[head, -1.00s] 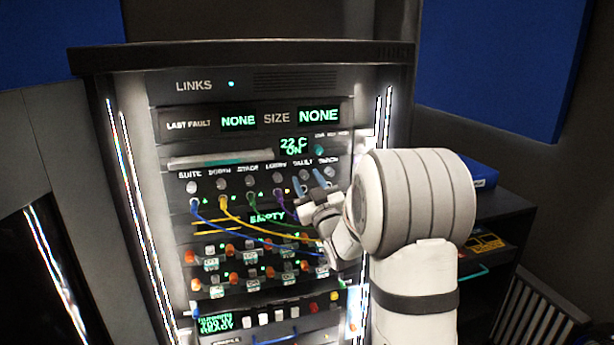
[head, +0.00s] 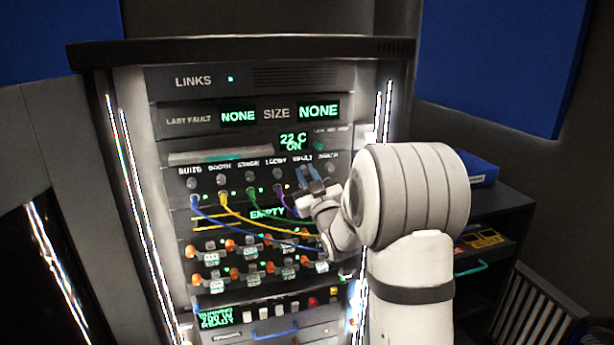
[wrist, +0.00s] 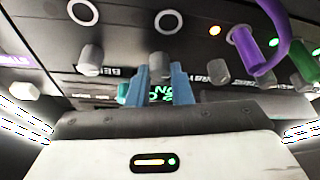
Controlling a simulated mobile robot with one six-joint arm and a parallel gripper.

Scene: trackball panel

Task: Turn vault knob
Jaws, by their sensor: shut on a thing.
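The vault knob (wrist: 160,64) is a small grey knob in the row under the VAULT label on the rack panel. In the wrist view it sits between the two blue fingertips of my gripper (wrist: 158,82), which is shut on it. In the head view my gripper (head: 309,176) reaches the panel from the right, and its fingers largely hide the knob. The lobby knob (wrist: 216,71) is beside it, apart from the fingers. Another grey knob (wrist: 90,58) is on the other side. The vault knob's turn angle is hard to make out.
Blue (head: 240,229), yellow (head: 250,222), green (head: 262,217) and purple (wrist: 245,50) cables hang from sockets below the knobs, near my gripper and wrist. Several orange knobs (head: 190,251) sit lower. A dark cabinet with a blue binder (head: 478,169) stands at right.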

